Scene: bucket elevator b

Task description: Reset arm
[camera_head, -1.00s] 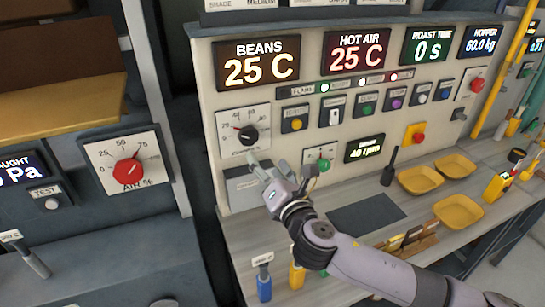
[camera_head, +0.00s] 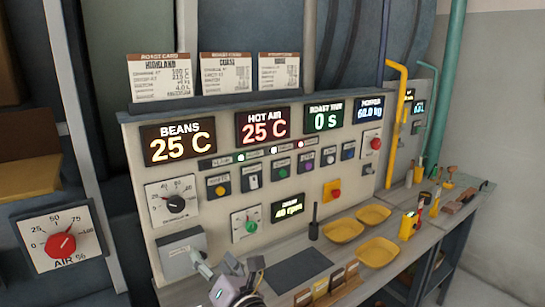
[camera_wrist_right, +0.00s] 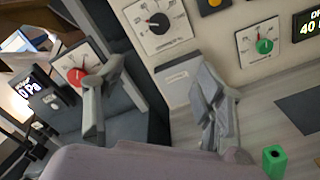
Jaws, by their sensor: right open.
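My right gripper (camera_head: 222,284) shows at the bottom edge of the head view, in front of and below the grey box (camera_head: 181,255) on the control panel (camera_head: 150,225). Its lower part and arm are cut off by the frame. In the right wrist view its two fingers stand wide apart with nothing between them (camera_wrist_right: 155,108). The black-knob dial (camera_head: 176,204) and the green-knob dial (camera_head: 249,225) are above the gripper, apart from it. My left gripper is in neither view.
Yellow trays (camera_head: 344,231) and a dark mat (camera_head: 297,268) lie on the counter to the right. A black-handled tool (camera_head: 314,222) stands by the panel. An AIR dial with a red knob (camera_head: 62,245) is at the left. A green-topped item (camera_wrist_right: 274,160) is near the gripper.

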